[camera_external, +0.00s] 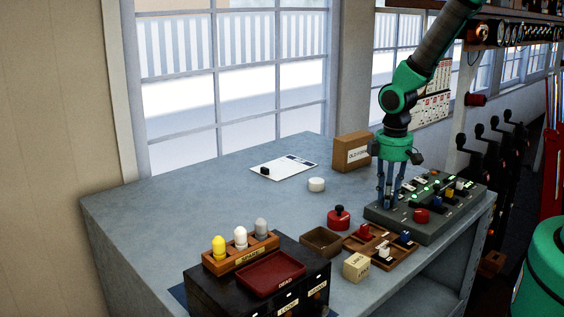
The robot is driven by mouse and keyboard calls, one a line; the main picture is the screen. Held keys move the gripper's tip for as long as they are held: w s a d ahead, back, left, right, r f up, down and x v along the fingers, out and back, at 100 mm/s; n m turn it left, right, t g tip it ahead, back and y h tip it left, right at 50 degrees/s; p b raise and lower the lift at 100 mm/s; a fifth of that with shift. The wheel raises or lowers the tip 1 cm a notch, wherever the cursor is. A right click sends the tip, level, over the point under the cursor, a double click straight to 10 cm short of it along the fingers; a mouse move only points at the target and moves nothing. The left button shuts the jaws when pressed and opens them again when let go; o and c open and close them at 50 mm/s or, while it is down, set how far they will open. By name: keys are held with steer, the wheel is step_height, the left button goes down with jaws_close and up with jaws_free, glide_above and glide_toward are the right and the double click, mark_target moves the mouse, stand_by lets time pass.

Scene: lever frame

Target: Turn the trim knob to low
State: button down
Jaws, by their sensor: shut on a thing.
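The dark grey control panel (383,219) sits at the right end of the table, with green lights, small levers and a red knob (421,215) on its top. My gripper (390,204) points straight down over the panel's left end. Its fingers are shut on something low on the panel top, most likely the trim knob. The fingers hide that knob, so its setting and marks cannot be read. The labels on the panel are too small to read.
In front of the panel are a wooden tray (401,259) of small coloured parts, a red-and-black round piece (339,218), an open brown box (321,242) and a cream block (356,266). A cardboard box (352,151) stands behind. The table's left side is clear.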

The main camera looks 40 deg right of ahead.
steer(key=shift+w+a+r+n, duration=0.1)
steer(key=shift+w+r+n, duration=0.05)
steer(key=shift+n, duration=0.45)
steer(key=shift+w+r+n, duration=0.1)
steer(key=shift+w+n, duration=0.05)
steer(key=shift+n, duration=0.45)
steer(key=c, duration=1.5)
jaws_free()
steer(key=shift+a, duration=0.1)
steer(key=shift+o, duration=0.2)
steer(key=shift+s+f, duration=0.15)
step_height(320, 180, up, 12)
steer(key=shift+s, duration=0.2)
